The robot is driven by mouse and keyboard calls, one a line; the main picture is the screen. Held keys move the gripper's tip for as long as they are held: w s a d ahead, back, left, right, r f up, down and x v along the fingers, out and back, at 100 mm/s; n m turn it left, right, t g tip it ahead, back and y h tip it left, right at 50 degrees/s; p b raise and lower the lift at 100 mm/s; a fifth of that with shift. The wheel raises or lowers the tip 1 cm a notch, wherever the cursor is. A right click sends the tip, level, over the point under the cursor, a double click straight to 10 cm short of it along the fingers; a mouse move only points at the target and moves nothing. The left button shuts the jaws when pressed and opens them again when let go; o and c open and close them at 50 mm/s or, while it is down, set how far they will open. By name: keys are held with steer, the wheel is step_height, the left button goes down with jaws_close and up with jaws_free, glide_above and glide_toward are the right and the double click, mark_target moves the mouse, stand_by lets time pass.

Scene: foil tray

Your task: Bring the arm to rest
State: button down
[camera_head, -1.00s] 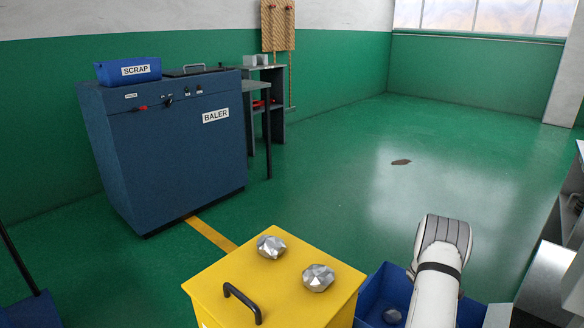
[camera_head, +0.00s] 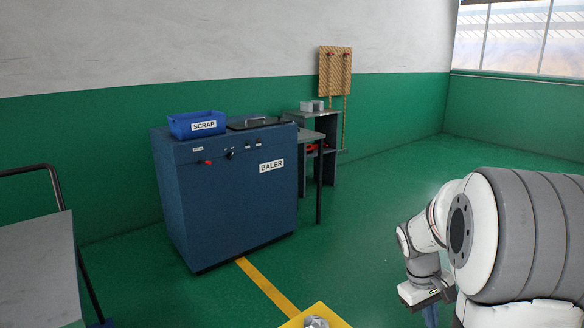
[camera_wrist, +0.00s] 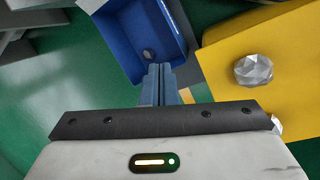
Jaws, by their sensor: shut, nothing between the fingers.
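My arm shows at the right of the head view, its large links close to the camera. My gripper (camera_head: 431,312) hangs at the lower right there, partly cut off by the bottom edge. In the wrist view my gripper (camera_wrist: 159,70) has its fingers together with nothing between them. The fingers point toward the blue bin (camera_wrist: 112,40), which lies beyond their tips. I cannot tell the exact height between them.
A yellow box (camera_wrist: 222,62) with a crumpled foil ball (camera_wrist: 253,70) on top stands right of the fingers. A grey lump (camera_wrist: 148,54) lies in the blue bin. The blue baler (camera_head: 230,205) with a scrap tray (camera_head: 197,125) stands left of my arm. Green floor (camera_head: 352,235) lies between.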

steer(key=s+a+r+m+t+y+p, duration=0.1)
steer(key=s+a+r+t+p, duration=0.1)
steer(key=s+a+r+p, duration=0.4)
steer(key=s+a+r+m+t+y+p, duration=0.1)
steer(key=s+a+r+p, duration=0.5)
steer(key=a+r, duration=0.6)
steer(key=shift+s+a+r+t+y, duration=0.15)
steer(key=shift+s+r+t+y, duration=0.4)
steer(key=shift+s+r, duration=0.35)
